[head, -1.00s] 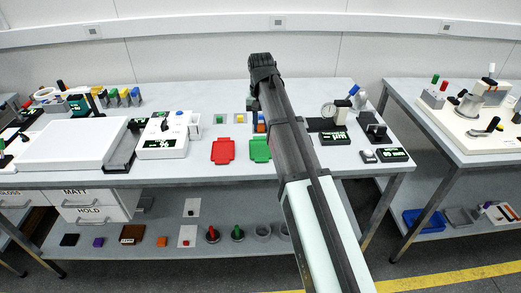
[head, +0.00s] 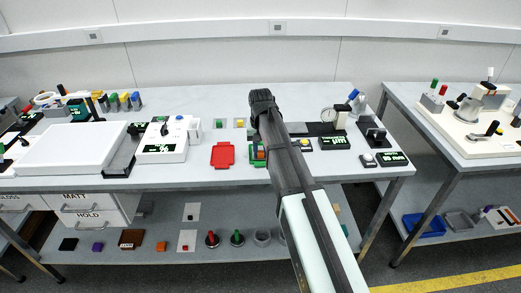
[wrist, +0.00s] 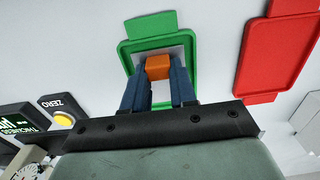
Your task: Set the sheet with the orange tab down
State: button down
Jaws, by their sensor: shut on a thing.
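The orange tab (wrist: 158,66) is held between the two dark blue fingers of my gripper (wrist: 159,82) in the wrist view. A pale sheet shows only in part around the tab, inside the outline of the green tray (wrist: 150,25). I cannot tell whether the sheet touches the tray floor. In the head view a bit of orange (head: 261,155) shows beside my arm at the green tray (head: 252,158). My arm hides most of that tray and the gripper there.
A red tray (head: 222,155) lies just left of the green one; it also shows in the wrist view (wrist: 275,50). A gauge with a display (head: 335,143) stands to the right. Small coloured blocks stand behind the trays. A white panel (head: 75,147) takes up the left.

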jog(key=shift+f, duration=0.15)
jog(key=c, duration=0.9)
grip_release()
notch_tip(320, 180, up, 12)
dwell(0.4)
